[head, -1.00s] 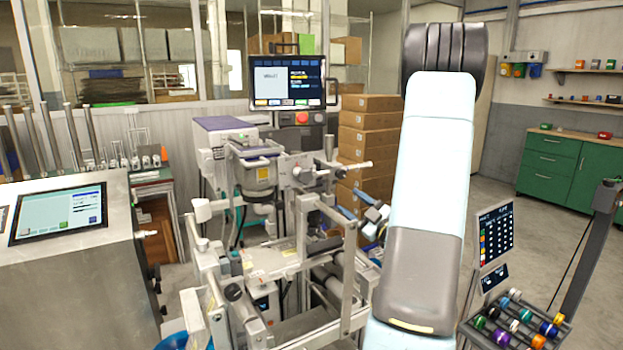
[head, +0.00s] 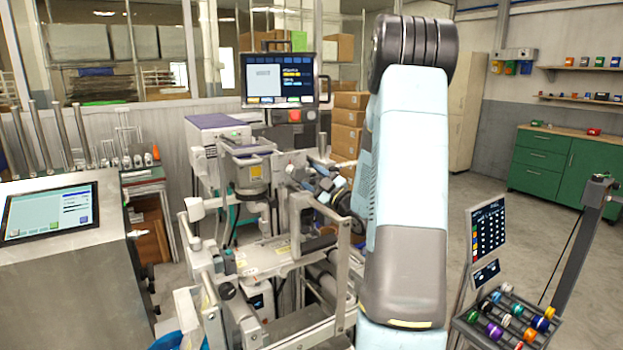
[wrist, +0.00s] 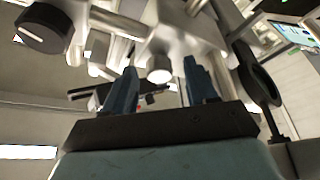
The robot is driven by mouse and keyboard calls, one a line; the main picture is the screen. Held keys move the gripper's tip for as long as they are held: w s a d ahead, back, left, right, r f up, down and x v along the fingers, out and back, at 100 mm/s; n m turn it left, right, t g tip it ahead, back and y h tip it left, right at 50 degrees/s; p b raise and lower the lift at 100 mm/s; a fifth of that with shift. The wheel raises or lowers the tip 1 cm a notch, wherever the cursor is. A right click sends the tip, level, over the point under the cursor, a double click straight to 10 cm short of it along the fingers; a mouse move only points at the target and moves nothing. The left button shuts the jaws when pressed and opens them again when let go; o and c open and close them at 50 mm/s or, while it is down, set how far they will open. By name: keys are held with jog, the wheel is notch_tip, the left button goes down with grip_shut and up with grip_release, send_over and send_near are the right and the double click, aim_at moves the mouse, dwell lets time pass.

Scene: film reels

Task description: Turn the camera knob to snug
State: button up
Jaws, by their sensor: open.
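My gripper (wrist: 161,66) is open, its two blue-grey fingers spread apart in the wrist view. A pale round knob-like end (wrist: 160,70) on a light metal block shows between the fingertips; I cannot tell whether the fingers touch it. A black knob with a white mark (wrist: 42,28) is at the upper left of the wrist view, clear of the fingers. I cannot tell for certain which of these is the camera knob.
Metal rods and brackets crowd around the gripper, and a black disc-shaped part (wrist: 258,78) stands close right of the fingers. The machine's frame (head: 300,235) lies below. A monitor (head: 278,80) and stacked boxes (head: 347,125) stand behind.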

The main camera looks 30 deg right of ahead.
jog(key=c, duration=1.1)
jog(key=shift+o, duration=0.2)
jog(key=shift+n+g+y, duration=0.3)
jog(key=shift+n, duration=0.4)
jog(key=o, duration=1.1)
jog(key=shift+c, duration=0.2)
jog(key=shift+s+d, duration=0.1)
jog(key=v, duration=1.3)
jog(key=shift+s+f, duration=0.2)
jog(key=shift+s, duration=0.05)
